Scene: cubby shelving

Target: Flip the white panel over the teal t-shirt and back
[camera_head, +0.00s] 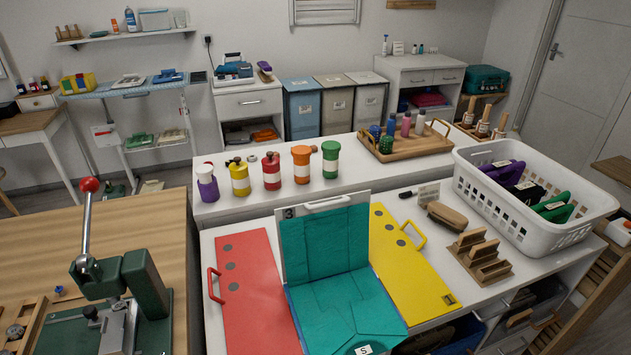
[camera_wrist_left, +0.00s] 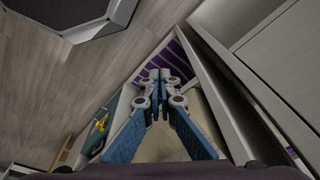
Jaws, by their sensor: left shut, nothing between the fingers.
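In the head view the white panel (camera_head: 295,214) appears raised at the back of a folding board, its handle at the top edge. The teal t-shirt (camera_head: 345,310) covers most of the panel's front face and continues over the flat middle of the board, with a bend between the two parts. A small label marked S lies at its near end. The left wrist view shows my left gripper (camera_wrist_left: 160,78) shut and empty, beside cabinet sides above the floor; the board is not visible there. Neither gripper shows in the head view.
The red panel (camera_head: 250,290) lies left of the shirt and the yellow panel (camera_head: 410,275) right. A white basket (camera_head: 585,235) with folded clothes, wooden blocks (camera_head: 480,260) and a brush (camera_head: 446,215) stand at the right. Colored bottles line the counter behind. A green lever press (camera_head: 145,285) stands at left.

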